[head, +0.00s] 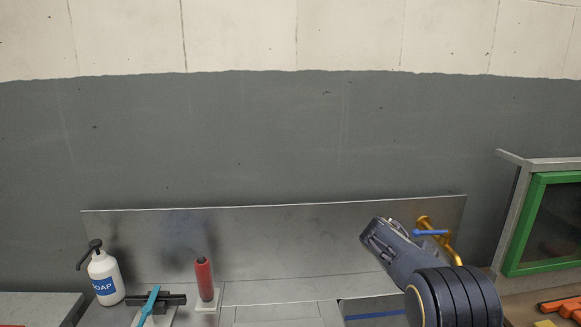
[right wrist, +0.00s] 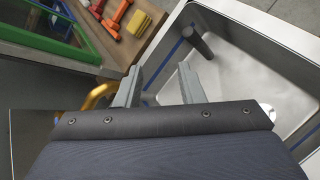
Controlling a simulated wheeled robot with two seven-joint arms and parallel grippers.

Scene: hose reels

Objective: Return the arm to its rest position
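My right arm (head: 450,295) rises at the lower right of the head view, in front of the brass tap. Its dark hand end points up and left against the metal backsplash, and the fingers cannot be made out there. In the right wrist view, my right gripper (right wrist: 160,85) has its two grey fingers spread apart with nothing between them. My left arm and gripper are not in view.
The brass tap (head: 456,255) with a blue handle is close behind my right arm. A green-framed cabinet (head: 515,225) and orange tools (head: 562,307) are at right. A soap bottle (head: 105,277), a teal-handled tool (head: 149,302) and a red cylinder (head: 204,280) stand at left.

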